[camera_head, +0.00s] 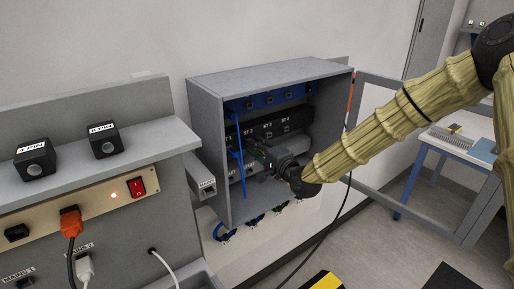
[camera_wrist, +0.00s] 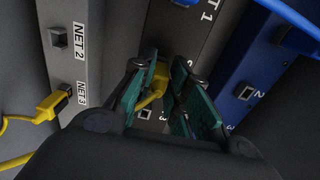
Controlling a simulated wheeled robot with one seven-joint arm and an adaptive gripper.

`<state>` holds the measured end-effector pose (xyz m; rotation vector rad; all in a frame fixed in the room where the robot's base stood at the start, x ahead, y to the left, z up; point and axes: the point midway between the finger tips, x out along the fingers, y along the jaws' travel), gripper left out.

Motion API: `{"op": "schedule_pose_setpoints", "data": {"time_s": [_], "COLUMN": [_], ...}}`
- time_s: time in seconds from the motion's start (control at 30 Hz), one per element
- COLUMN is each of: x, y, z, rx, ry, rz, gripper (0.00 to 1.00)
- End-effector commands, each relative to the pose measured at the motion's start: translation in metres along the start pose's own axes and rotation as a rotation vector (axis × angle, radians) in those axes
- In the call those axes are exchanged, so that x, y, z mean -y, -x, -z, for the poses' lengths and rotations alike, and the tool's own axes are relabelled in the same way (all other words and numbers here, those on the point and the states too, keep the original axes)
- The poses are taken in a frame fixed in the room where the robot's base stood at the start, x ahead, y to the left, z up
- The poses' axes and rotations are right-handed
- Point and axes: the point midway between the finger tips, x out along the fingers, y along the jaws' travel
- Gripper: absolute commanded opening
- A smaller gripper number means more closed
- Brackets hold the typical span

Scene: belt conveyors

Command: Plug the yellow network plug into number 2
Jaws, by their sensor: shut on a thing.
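My gripper (camera_head: 262,158) reaches into the open grey cabinet (camera_head: 270,76). In the wrist view its teal fingers (camera_wrist: 168,82) are closed around a yellow plug (camera_wrist: 153,97), which is partly hidden between them. A blue strip (camera_wrist: 262,62) with square ports lies to the right; a port marked 2 (camera_wrist: 245,91) is empty and apart from the plug. A grey strip on the left has an empty port (camera_wrist: 57,37) by the label NET 2. A yellow cable end (camera_wrist: 54,104) sits at the port by NET 3. The yellow plug cannot be made out in the head view.
A blue cable (camera_head: 238,160) hangs across the cabinet's left interior. The cabinet's side wall (camera_head: 207,150) and its open door frame (camera_head: 375,85) bound the space. A grey console (camera_head: 150,225) with a red switch (camera_head: 137,187) and plugs stands at left.

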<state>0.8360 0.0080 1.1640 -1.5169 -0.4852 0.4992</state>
Motion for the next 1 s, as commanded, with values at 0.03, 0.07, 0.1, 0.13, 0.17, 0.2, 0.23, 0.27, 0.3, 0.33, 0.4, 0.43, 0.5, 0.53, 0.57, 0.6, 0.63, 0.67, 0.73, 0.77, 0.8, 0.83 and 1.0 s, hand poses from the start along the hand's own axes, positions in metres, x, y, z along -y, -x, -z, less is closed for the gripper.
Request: {"op": "schedule_pose_setpoints", "data": {"time_s": [0.03,0.07,0.1,0.13,0.17,0.2,0.23,0.27,0.3,0.33,0.4,0.43,0.5,0.53,0.57,0.6,0.63,0.67,0.73,0.77,0.8,0.83,1.0], "x": [0.000,0.000,0.000,0.000,0.000,0.000,0.000,0.000,0.000,0.000,0.000,0.000,0.000,0.000,0.000,0.000,0.000,0.000,0.000,0.000,0.000,0.001,0.000], "y": [0.000,0.000,0.000,0.000,0.000,0.000,0.000,0.000,0.000,0.000,0.000,0.000,0.002,0.003,0.005,0.008,0.011,0.015,0.025,0.030,0.036,0.041,0.070], "z": [0.000,0.000,0.000,0.000,0.000,0.000,0.000,0.000,0.000,0.000,0.000,0.000,0.000,0.000,0.001,0.001,0.001,0.001,0.001,0.001,0.001,0.001,0.001], "rx": [0.000,0.000,0.000,0.000,0.000,0.000,0.000,0.000,0.000,0.000,0.000,0.000,0.000,-0.001,-0.001,-0.001,-0.002,-0.001,-0.002,-0.002,-0.002,-0.002,-0.001], "ry": [0.000,0.000,0.000,0.000,0.000,0.000,0.000,0.000,0.000,0.000,0.000,0.000,0.000,-0.001,-0.001,-0.002,-0.002,-0.003,-0.002,-0.003,-0.003,-0.003,-0.003], "rz": [0.000,0.000,0.000,0.000,0.000,0.000,0.000,0.000,0.000,0.000,0.000,0.000,0.000,0.000,0.000,0.000,0.000,-0.001,0.000,0.000,0.000,0.001,0.000], "gripper": [0.22,0.28,0.35,0.41,0.42,0.42,0.42,0.42,0.42,0.42,0.42,0.42,0.42,0.42,0.42,0.42,0.42,0.42,0.42,0.42,0.42,0.42,0.42]}}
